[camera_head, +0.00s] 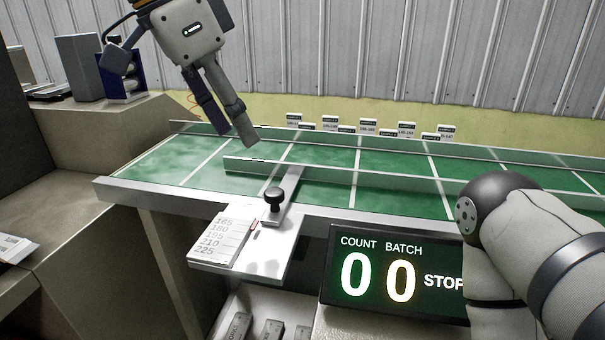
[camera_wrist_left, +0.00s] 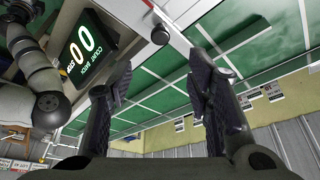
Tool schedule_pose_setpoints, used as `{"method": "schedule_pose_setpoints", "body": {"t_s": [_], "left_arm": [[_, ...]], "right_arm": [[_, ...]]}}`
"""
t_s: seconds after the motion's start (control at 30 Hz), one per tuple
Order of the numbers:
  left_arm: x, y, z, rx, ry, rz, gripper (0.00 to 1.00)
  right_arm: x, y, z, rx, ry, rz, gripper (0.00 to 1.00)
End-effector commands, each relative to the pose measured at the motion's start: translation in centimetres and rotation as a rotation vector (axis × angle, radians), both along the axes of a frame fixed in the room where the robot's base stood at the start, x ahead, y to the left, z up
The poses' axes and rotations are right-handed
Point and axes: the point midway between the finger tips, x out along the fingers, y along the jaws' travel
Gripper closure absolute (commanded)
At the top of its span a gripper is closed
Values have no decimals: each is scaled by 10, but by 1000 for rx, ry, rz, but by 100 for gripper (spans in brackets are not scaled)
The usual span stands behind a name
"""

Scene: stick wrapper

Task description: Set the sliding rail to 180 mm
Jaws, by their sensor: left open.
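The sliding rail (camera_head: 390,180) is a long, thin grey bar lying along the green belt, with a bracket at its left part. A black knob (camera_head: 275,199) stands on the bracket's near end, and it also shows in the left wrist view (camera_wrist_left: 160,34). A white scale plate (camera_head: 222,238) beside the knob lists 165, 180, 195, 210 and 225. A small red mark (camera_head: 255,225) lies by the plate's right edge. My left gripper (camera_head: 232,138) is open and empty above the far left of the belt, apart from rail and knob. Its spread fingers show in the left wrist view (camera_wrist_left: 160,88).
A display (camera_head: 395,275) reads COUNT 0, BATCH 0, STOP in front of the belt. A fixed rear rail (camera_head: 490,154) runs along the far side, with several small label cards (camera_head: 367,127) behind it. My right arm covers the right front. Space above the knob is clear.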

Motion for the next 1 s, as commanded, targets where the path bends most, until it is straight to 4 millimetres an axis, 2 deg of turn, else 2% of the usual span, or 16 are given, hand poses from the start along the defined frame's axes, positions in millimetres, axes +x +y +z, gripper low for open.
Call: {"method": "schedule_pose_setpoints", "body": {"t_s": [0.17, 0.4, 0.53, 0.7, 0.93, 1.0], "left_arm": [[3, -7, -21, 3, 5, 0, 54], [13, -28, -78, 2, 5, 1, 54], [18, -36, -100, 1, 4, 1, 54], [20, -41, -112, 0, 0, 1, 54], [21, -41, -112, 0, 0, 2, 54], [21, -41, -112, 0, 0, 2, 70]], "right_arm": [[0, 0, 0, 0, 0, 1, 100], [0, 0, 0, 0, 1, 1, 100], [0, 0, 0, 0, 1, 1, 100], [0, 0, 0, 0, 1, 0, 100], [0, 0, 0, 0, 1, 0, 100], [0, 0, 0, 0, 1, 0, 100]]}}
